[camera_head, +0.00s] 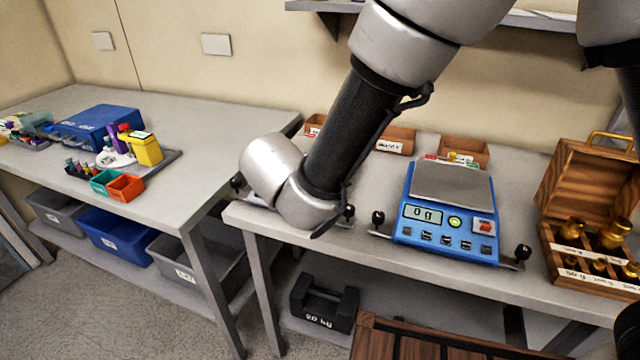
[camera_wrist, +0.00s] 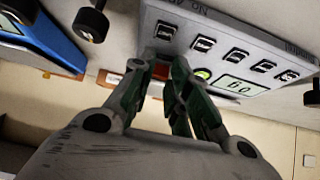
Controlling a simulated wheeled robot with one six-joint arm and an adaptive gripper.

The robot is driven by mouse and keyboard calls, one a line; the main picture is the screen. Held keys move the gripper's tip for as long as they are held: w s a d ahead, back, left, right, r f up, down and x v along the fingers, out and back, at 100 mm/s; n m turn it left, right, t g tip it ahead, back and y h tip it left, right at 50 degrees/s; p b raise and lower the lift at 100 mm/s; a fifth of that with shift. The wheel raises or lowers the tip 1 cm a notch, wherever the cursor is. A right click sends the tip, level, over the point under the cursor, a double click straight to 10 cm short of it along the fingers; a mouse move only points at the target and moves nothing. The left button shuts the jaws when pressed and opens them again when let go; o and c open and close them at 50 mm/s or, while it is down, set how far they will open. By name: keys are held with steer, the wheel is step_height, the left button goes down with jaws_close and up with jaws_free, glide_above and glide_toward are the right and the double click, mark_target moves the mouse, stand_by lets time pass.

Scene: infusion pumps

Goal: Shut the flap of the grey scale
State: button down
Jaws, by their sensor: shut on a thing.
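The grey scale (camera_wrist: 262,45) is upside down across the top of the wrist view, with a row of dark buttons, a green button (camera_wrist: 203,74) and a lit display (camera_wrist: 236,87). My gripper (camera_wrist: 160,76) is at its front panel, fingertips close together around a small part beside a red piece (camera_wrist: 160,71). It is shut on this part, which seems to be the flap; the fingers cover most of it, so its angle cannot be told. In the head view my arm hides the gripper and nearly all of the grey scale.
A blue scale (camera_head: 447,244) reading 0 g stands to the right on the same table. Further right is an open wooden weight box (camera_head: 586,180). Cardboard bins (camera_head: 395,140) line the back. A left table (camera_head: 190,190) holds a blue case (camera_head: 95,124) and a yellow bottle (camera_head: 146,150).

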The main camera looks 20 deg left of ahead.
steer(key=shift+f+t, duration=0.15)
steer(key=shift+t, duration=0.25)
steer(key=c, duration=1.4)
jaws_free()
steer(key=shift+o, duration=0.2)
steer(key=shift+s, duration=0.1)
steer(key=v, duration=1.2)
steer(key=shift+a, duration=0.15)
